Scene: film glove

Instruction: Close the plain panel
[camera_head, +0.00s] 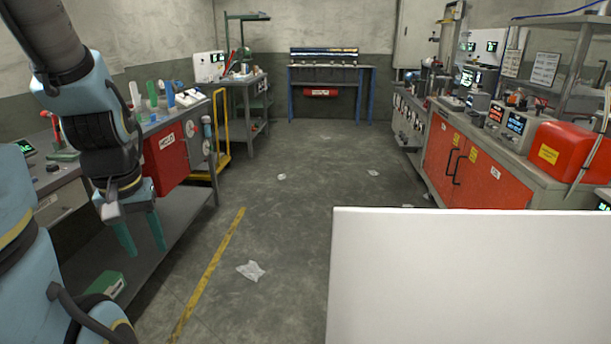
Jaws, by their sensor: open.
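A plain white panel (470,280) fills the lower right of the head view, close to me. Its top and left edges show; its lower and right parts run out of the picture, so its hinge side and what it belongs to are hidden. My gripper (140,250) hangs at the left with its two green fingers pointing down, open and empty. It is well to the left of the panel and apart from it, with open floor between them.
A left workbench (170,215) with tools and a red box (167,160) stands close behind my gripper. Red cabinets (465,170) line the right wall. A blue-legged table (330,75) stands at the back. The middle floor (310,200) is clear except for scraps of paper (251,271).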

